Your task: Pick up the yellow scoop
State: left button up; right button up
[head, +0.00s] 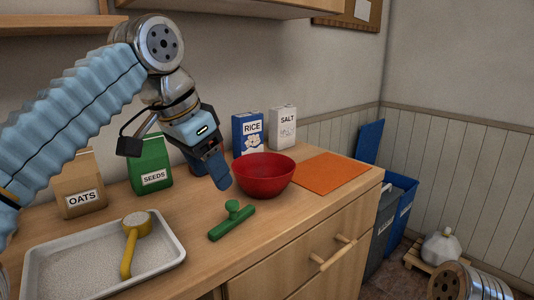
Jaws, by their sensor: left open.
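The yellow scoop (129,252) lies in a shallow white tray (178,262) at the front left of the wooden counter. Its round cup is at the far end and looks filled with pale grains. Its handle points toward me, and its end rests near the tray's near side. My left gripper (212,168) is open and empty, with its blue fingers pointing down. It hangs above the counter, behind and to the right of the scoop and apart from it, just left of the red bowl. My right gripper does not show.
A green tool (232,222) lies right of the tray. A red bowl (263,175) and an orange mat (330,172) are farther right. Oats (80,185), seeds (151,165), rice (247,135) and salt (282,128) packages stand along the wall. A shelf (60,25) hangs above.

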aim_at(133, 243)
jog(key=k+l, duration=0.2)
jog(key=k, duration=0.25)
jog(key=k+l, duration=0.15)
jog(key=k, duration=0.25)
